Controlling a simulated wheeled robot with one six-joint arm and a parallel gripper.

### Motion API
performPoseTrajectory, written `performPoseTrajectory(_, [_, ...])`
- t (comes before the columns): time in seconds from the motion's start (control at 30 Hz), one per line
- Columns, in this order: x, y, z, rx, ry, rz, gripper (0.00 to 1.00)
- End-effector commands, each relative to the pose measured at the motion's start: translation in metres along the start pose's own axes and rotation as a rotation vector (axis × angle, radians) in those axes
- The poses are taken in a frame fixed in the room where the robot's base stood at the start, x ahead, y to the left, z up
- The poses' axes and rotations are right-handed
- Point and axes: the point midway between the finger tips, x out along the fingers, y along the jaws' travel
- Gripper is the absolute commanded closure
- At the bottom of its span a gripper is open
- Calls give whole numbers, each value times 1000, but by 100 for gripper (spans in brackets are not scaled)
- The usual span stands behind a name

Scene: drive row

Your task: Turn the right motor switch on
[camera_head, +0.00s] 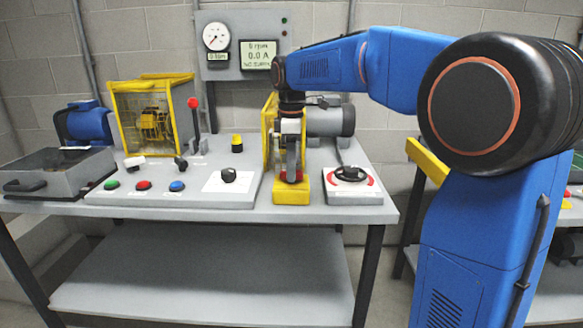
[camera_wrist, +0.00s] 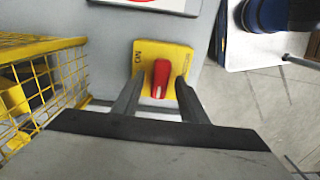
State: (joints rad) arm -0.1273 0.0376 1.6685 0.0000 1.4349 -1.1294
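A red switch handle (camera_wrist: 160,78) stands on a yellow plate (camera_wrist: 176,52) in the wrist view. Lettering that looks like an upside-down "ON" is at the plate's left side; the marking on its right side is not readable. In the head view the yellow switch box (camera_head: 291,192) is at the bench's front, right of centre. My gripper (camera_head: 292,172) points down over it. In the wrist view my gripper (camera_wrist: 157,88) is open, one finger on each side of the red handle, with visible gaps. A wall display (camera_head: 258,55) appears to read 0 rpm and 0.0 A.
A yellow guard (camera_head: 268,130) stands close left of my gripper, with a grey motor (camera_head: 328,120) behind. A black knob on a red-ringed plate (camera_head: 351,176) is to the right. Another black knob (camera_head: 228,175) and several coloured buttons are to the left.

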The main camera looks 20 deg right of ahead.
Motion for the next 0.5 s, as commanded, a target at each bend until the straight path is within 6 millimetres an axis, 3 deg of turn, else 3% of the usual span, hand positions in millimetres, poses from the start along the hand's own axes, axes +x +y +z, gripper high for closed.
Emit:
performPoseTrajectory(0.27, [2,0,0,0,0,0,61])
performPoseTrajectory(0.43, [2,0,0,0,0,0,97])
performPoseTrajectory(0.5, [2,0,0,0,0,0,100])
